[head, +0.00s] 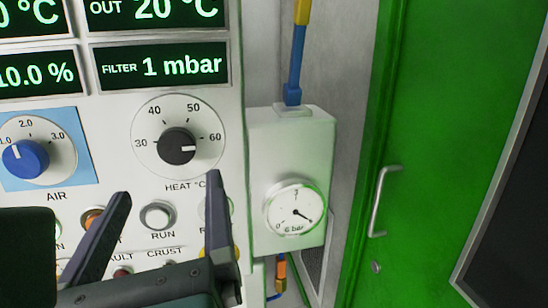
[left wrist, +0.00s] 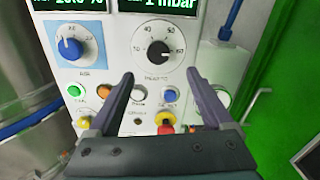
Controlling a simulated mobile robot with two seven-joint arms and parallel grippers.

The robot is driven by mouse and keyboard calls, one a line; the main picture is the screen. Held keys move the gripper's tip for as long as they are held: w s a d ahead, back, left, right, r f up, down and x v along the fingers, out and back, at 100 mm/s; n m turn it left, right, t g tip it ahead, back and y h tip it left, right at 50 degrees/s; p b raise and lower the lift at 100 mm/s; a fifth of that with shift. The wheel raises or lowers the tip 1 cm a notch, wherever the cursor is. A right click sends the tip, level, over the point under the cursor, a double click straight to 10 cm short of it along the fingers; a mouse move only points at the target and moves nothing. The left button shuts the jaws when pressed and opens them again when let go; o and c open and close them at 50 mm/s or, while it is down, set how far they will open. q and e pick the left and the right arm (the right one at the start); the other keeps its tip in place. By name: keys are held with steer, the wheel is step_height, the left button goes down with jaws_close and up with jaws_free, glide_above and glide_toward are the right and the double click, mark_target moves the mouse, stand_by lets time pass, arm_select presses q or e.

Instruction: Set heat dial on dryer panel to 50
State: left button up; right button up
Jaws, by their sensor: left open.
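The heat dial (head: 179,146) is a black round knob on a white scale plate marked 30, 40, 50 and 60, on the white dryer panel (head: 241,150). Its white pointer line points right, close to the 60 mark. The dial also shows in the left wrist view (left wrist: 158,53), just beyond the fingertips. My left gripper (head: 168,186) is open and empty, its two fingers spread below and in front of the dial, apart from it. It also shows in the left wrist view (left wrist: 160,75). My right gripper is not in view.
A blue air dial (head: 27,158) sits left of the heat dial. Several buttons, including the grey run button (head: 157,215), lie below, partly behind my fingers. A pressure gauge box (head: 290,150) is to the right, then a green door (head: 425,150) with a handle (head: 378,202).

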mark_target(176, 149)
arm_select(q)
steer(key=p+x, duration=0.2)
steer(key=x, duration=0.6)
steer(key=shift+a+r, duration=0.1)
steer(key=shift+a, duration=0.1)
steer(key=shift+w+a, duration=0.1)
steer(key=shift+w, duration=0.3)
steer(key=shift+c, duration=0.3)
jaws_close()
steer(key=shift+n, duration=0.5)
steer(key=n+b, duration=0.3)
steer(key=n, duration=0.2)
steer(key=n+b, duration=0.2)
steer(key=n, duration=0.4)
steer(key=shift+b, duration=0.4)
